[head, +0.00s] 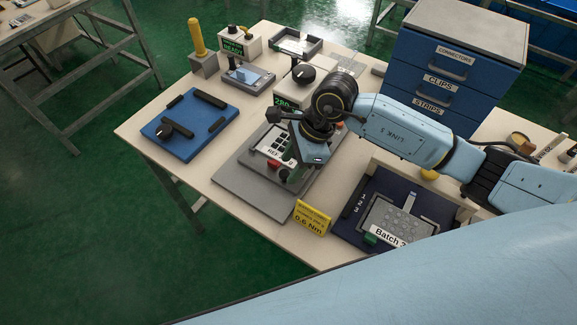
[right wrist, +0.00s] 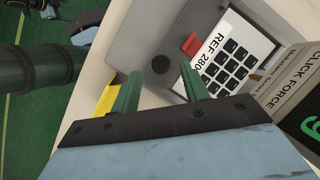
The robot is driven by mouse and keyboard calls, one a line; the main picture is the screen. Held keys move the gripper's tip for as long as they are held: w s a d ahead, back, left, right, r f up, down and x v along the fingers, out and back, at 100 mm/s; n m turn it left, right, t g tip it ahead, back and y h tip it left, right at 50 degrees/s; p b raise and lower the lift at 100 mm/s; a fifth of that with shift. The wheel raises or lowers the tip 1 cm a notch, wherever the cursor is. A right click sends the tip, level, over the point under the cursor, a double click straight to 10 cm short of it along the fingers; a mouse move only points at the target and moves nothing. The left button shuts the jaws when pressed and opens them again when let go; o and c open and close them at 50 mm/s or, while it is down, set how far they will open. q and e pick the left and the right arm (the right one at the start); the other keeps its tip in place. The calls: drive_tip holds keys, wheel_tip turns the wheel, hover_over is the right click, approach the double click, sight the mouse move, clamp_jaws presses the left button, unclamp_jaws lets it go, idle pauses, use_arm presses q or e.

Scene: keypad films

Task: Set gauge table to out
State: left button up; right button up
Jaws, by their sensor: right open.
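The grey gauge table (head: 247,190) lies flat on the bench under my right arm and carries a white keypad (head: 271,146) marked REF. In the right wrist view the keypad (right wrist: 233,58) reads REF 280, with a red tab (right wrist: 190,43) beside it. A dark round knob (right wrist: 160,63) stands on the grey surface near the red tab. My right gripper (right wrist: 158,75) is open, its green fingers apart with the knob showing just beyond and between their tips. I cannot tell whether they touch it. In the head view the right gripper (head: 287,172) partly covers the table. My left gripper is out of view.
The click force gauge (right wrist: 302,105) stands close on the right in the wrist view. A yellow torque sign (head: 311,218) stands near the front edge. A dark blue tray (head: 352,232) lies to the right, a blue fixture (head: 190,125) to the left. A blue drawer cabinet (head: 450,60) stands behind.

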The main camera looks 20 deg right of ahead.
drive_tip(key=shift+x, duration=1.1)
clamp_jaws()
